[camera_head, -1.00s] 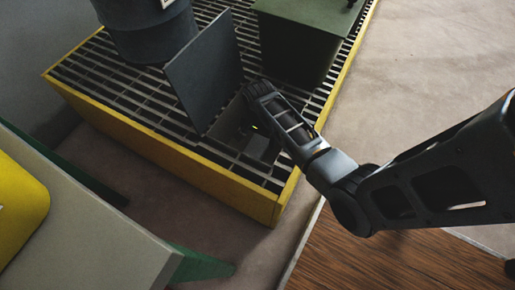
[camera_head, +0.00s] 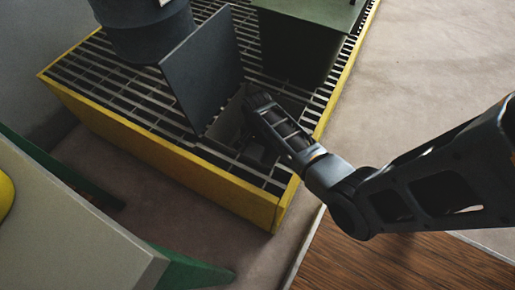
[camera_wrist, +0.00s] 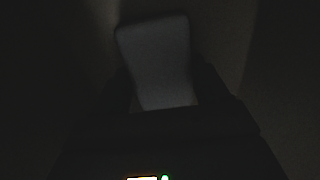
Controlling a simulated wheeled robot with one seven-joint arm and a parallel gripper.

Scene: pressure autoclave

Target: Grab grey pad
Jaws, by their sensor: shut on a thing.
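The grey pad (camera_wrist: 155,55) is a pale, rounded rectangle in the dark wrist view, upper middle. My gripper (camera_wrist: 163,92) is shut on its near end, with one dark finger on each side. In the head view my gripper (camera_head: 256,148) is low over the slatted top, beside a dark upright panel, and mostly hidden by my own wrist. A paler grey patch (camera_head: 228,120) shows between the panel and my wrist; I cannot tell whether it is the pad.
The dark panel (camera_head: 203,70) stands on a yellow-edged grated platform (camera_head: 160,148). A dark drum (camera_head: 148,30) stands behind left, a green box (camera_head: 302,40) behind right. A pale tabletop (camera_head: 70,225) is at front left. Open floor (camera_head: 425,75) lies right.

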